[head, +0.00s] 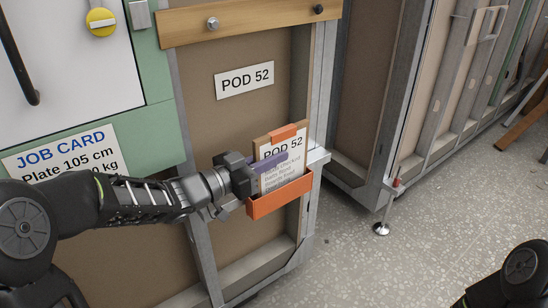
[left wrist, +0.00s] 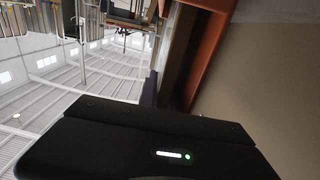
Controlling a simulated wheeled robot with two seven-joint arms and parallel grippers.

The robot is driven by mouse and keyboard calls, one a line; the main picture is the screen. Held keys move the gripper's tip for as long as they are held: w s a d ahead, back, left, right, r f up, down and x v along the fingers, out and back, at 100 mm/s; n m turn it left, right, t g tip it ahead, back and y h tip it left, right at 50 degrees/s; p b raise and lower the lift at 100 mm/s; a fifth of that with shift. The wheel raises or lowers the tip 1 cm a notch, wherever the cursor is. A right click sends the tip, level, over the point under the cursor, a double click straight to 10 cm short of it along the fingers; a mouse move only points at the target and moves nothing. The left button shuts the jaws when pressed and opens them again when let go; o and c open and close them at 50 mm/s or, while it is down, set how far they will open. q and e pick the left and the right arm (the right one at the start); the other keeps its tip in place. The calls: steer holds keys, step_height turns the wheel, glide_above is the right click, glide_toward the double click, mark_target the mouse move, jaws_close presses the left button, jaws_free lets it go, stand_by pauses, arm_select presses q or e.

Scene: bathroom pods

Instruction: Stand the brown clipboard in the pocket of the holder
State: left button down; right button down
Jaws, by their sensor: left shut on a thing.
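The brown clipboard (head: 283,146) stands nearly upright in the head view, with an orange clip at its top and a sheet reading POD 52. The orange holder (head: 280,197) is on the pod's frame, and its front wall hides the clipboard's lower edge. I cannot tell how deep the clipboard sits in the pocket. My left gripper (head: 267,164) comes from the left, its purple fingers shut on the clipboard just above the holder's rim. In the left wrist view an orange-brown surface runs beside the black gripper body. My right gripper is out of view.
A POD 52 label (head: 244,80) is on the brown panel above the holder. A wooden rail (head: 240,22) crosses higher up. A green-framed board with a job card (head: 62,152) is at left. Open speckled floor (head: 400,260) lies to the right, with a levelling foot (head: 381,229).

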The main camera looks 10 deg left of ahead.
arm_select(q)
steer(key=c, duration=1.5)
jaws_free()
steer(key=shift+s+f, duration=0.15)
steer(key=shift+f, duration=0.65)
steer(key=p+v, duration=0.1)
steer(key=v, duration=0.3)
steer(key=r+p+v, duration=0.1)
steer(key=v, duration=0.2)
steer(key=r+p+v, duration=0.1)
steer(key=v, duration=0.3)
steer(key=shift+s+a+p, duration=0.2)
steer(key=shift+a+p, duration=0.1)
